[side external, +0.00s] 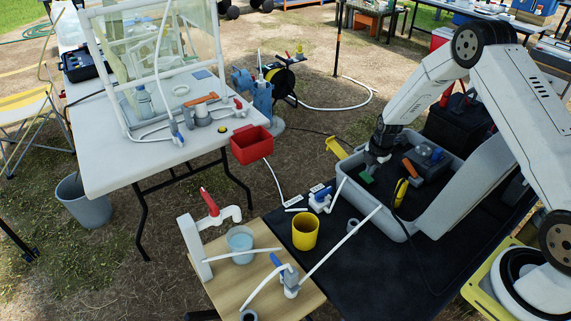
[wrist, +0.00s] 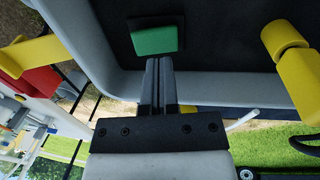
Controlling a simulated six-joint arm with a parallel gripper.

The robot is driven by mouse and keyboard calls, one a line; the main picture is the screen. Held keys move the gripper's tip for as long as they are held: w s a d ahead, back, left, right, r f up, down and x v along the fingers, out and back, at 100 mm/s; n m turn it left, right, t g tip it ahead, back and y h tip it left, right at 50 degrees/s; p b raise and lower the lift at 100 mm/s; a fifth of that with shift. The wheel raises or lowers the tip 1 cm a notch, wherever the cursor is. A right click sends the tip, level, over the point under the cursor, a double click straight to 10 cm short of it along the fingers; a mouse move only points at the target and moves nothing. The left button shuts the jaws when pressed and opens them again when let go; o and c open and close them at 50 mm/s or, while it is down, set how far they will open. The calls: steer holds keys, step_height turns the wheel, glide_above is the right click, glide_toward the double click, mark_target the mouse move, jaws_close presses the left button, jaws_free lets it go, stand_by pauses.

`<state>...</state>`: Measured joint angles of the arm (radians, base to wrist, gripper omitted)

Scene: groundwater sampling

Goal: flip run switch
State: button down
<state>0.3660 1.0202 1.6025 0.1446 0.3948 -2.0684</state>
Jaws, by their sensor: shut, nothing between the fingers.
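A green rocker-like piece (wrist: 154,40), which I take to be the run switch, sits on a dark base in the wrist view. It also shows as a small green patch (side external: 367,178) inside the grey tray in the side view. My gripper (wrist: 160,62) is shut and empty, its fingertips just short of the green piece's near edge in the picture. I cannot tell whether they touch it. In the side view my gripper (side external: 373,166) points down into the tray, right by the green piece.
The grey tray (side external: 400,228) has raised walls around the work. Inside are a yellow part (side external: 401,191) and a dark box with an orange handle (side external: 413,170). A yellow bracket (side external: 336,148) sticks out at the tray's left edge. A yellow cup (side external: 305,232) stands outside, left of the tray.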

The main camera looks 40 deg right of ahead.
mark_target(371, 181)
step_height(371, 181, up, 12)
steer(key=s, duration=0.2)
steer(key=shift+s+f, duration=0.15)
steer(key=shift+f, duration=0.05)
stand_by(0.3)
steer(key=shift+w+d+r+t, duration=0.1)
steer(key=shift+w+d+t, duration=0.2)
steer(key=shift+w, duration=0.45)
steer(key=shift+w+f, duration=0.45)
steer(key=shift+f, duration=1.85)
steer(key=shift+w+f, duration=0.4)
steer(key=shift+f, duration=1.9)
steer(key=shift+w+f, duration=0.45)
steer(key=shift+f, duration=1.85)
steer(key=shift+w, duration=0.1)
